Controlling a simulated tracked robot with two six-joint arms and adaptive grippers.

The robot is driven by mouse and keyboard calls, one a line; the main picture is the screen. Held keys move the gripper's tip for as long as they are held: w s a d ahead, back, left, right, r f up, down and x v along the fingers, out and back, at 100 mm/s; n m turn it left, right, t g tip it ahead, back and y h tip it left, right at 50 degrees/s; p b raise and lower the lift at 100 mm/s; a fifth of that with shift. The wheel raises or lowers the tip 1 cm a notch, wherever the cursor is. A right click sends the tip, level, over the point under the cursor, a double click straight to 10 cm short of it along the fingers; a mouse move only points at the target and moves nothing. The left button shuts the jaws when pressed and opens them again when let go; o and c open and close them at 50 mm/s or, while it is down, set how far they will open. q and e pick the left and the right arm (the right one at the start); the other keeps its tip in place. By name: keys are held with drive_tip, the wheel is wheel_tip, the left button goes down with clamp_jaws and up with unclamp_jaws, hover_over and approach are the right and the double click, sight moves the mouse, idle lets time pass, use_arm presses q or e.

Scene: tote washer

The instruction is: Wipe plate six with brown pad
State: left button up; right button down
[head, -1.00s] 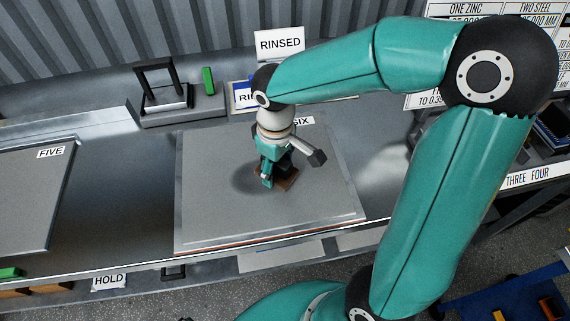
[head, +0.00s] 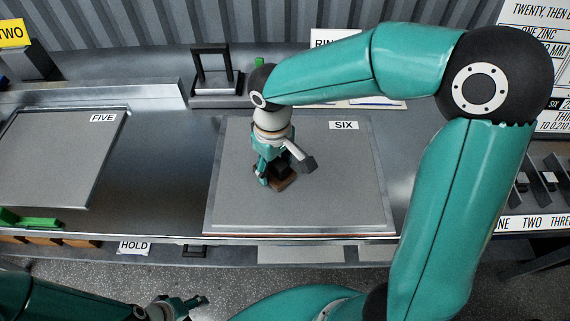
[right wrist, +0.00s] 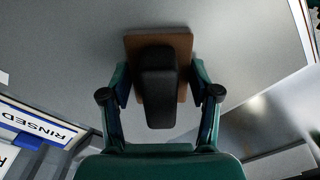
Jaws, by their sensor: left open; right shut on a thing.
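Plate six (head: 330,190) is a flat grey sheet with a "SIX" label, lying on the steel bench in the head view. My right gripper (head: 270,180) is over the left half of the plate, shut on the black handle of the brown pad (head: 287,184). In the right wrist view the pad (right wrist: 183,82) shows behind its black handle (right wrist: 160,88), between the two fingers (right wrist: 160,95). The pad is at the plate's surface; I cannot tell whether it touches. My left gripper (head: 190,303) is open and empty, low at the left, in front of the bench.
Plate five (head: 60,160) lies to the left. A black-handled block (head: 215,90) stands behind plate six. Green-topped pads (head: 35,222) sit at the bench's front left, near a "HOLD" label (head: 134,247). A "RINSED" sign (right wrist: 35,122) shows in the right wrist view.

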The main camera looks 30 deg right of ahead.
sight(322, 162)
drive_tip(key=shift+w+a, duration=0.1)
idle(0.3)
drive_tip(key=shift+w+d+p, duration=0.25)
drive_tip(key=shift+w+d, duration=0.2)
drive_tip(key=shift+w, duration=0.25)
drive_tip(key=shift+w+d+p, duration=0.25)
drive_tip(key=shift+w+d, duration=0.2)
drive_tip(key=shift+w, duration=0.2)
drive_tip(key=shift+s+d+b, duration=0.15)
drive_tip(key=shift+s+d, duration=0.35)
drive_tip(key=shift+d, duration=0.25)
drive_tip(key=shift+s+d+b, duration=0.1)
drive_tip(key=shift+s+d, duration=0.35)
drive_tip(key=shift+d, duration=0.35)
drive_tip(key=shift+s+d+b, duration=0.15)
drive_tip(key=shift+s+d, duration=0.35)
drive_tip(key=shift+d, duration=0.25)
drive_tip(key=shift+s+d, duration=0.5)
drive_tip(key=shift+d, duration=0.3)
drive_tip(key=shift+s+d, duration=0.5)
drive_tip(key=shift+d, duration=0.25)
drive_tip(key=shift+s+d, duration=0.5)
drive_tip(key=shift+d, duration=0.3)
drive_tip(key=shift+a, duration=0.1)
